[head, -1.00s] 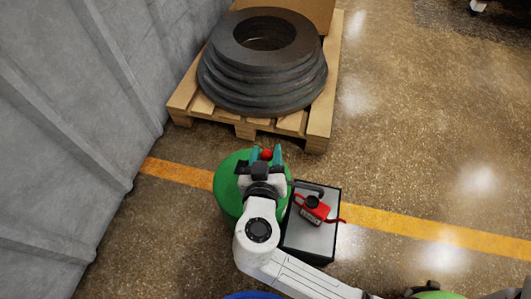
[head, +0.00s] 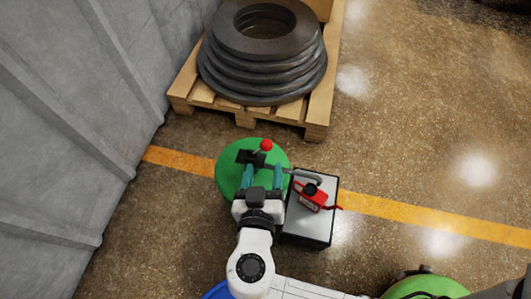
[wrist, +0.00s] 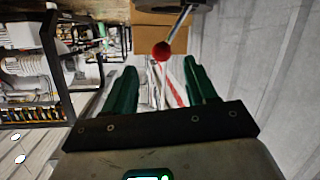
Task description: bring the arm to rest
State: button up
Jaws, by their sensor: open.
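My white arm reaches up from the bottom of the head view. My gripper (head: 262,178) has two teal fingers, apart and with nothing between them. It is over the near part of a round green drum top (head: 228,172). A red ball knob (head: 266,145) on a lever stands just beyond the fingertips, apart from them. In the wrist view the red knob (wrist: 161,51) shows above and between the fingers (wrist: 155,75), on a grey rod.
A grey box (head: 318,228) with a red tagged device (head: 312,196) stands close on the right. A pallet (head: 318,118) with stacked dark rings (head: 300,75) lies beyond. A ribbed grey wall (head: 60,130) is on the left. Floor at the right is clear.

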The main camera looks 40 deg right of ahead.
jog(key=shift+v, duration=0.95)
